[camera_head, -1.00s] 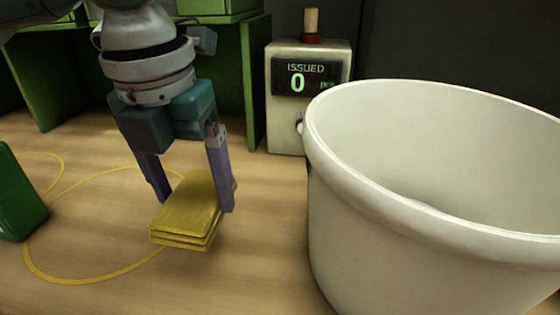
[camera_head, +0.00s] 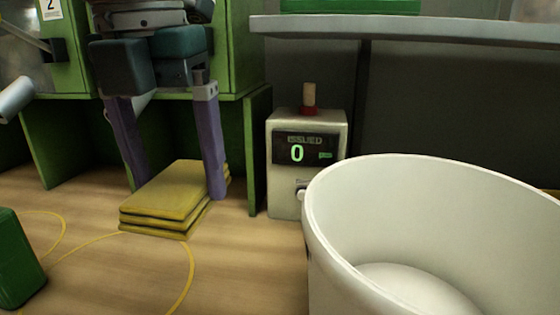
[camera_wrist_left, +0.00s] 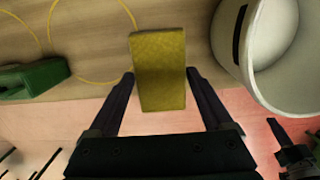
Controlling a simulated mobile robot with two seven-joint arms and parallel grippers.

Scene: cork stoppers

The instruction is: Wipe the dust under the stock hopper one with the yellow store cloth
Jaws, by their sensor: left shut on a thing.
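The yellow store cloth (camera_head: 165,195) is a thick folded pad in the head view. My left gripper (camera_head: 175,190) is shut on it, with a purple finger on either side. The cloth also shows between the fingers in the left wrist view (camera_wrist_left: 160,70). It is low near the wooden surface; I cannot tell whether it touches. A green cabinet (camera_head: 70,45) with a tag reading "2" stands behind at upper left. I cannot make out stock hopper one or any dust.
A white tub (camera_head: 325,235) stands at the front right. Behind it is a counter box (camera_head: 308,195) reading 0. A green object (camera_head: 18,260) lies at left. Yellow rings (camera_head: 190,270) mark the wooden surface (camera_head: 240,280). Green panels (camera_head: 257,150) stand close behind the gripper.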

